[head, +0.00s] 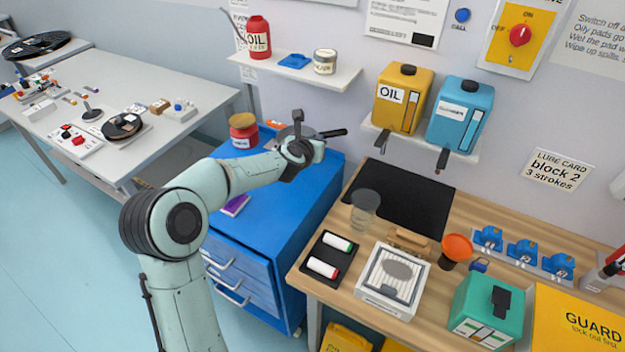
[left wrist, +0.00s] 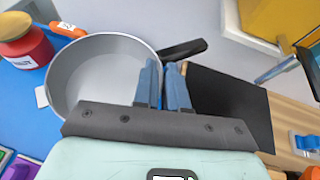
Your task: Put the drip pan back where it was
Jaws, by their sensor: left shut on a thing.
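The drip pan is a round grey pan with a dark handle. In the left wrist view the drip pan (left wrist: 95,75) fills the left side, with its handle pointing right. In the head view the drip pan (head: 284,132) is mostly hidden behind my left gripper (head: 298,146), at the back right of the blue cabinet top. My left gripper's fingers (left wrist: 165,88) are shut on the pan at its right side, near the handle. I cannot tell whether the pan touches the cabinet top. My right gripper is not in view.
A red jar (head: 243,135) and an orange item (head: 275,124) are left of the pan on the blue cabinet (head: 262,213). The wooden bench (head: 449,285) carries a bare black mat (head: 405,200) and a clear cup (head: 365,208). Yellow and blue cans (head: 403,97) stand on a shelf above.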

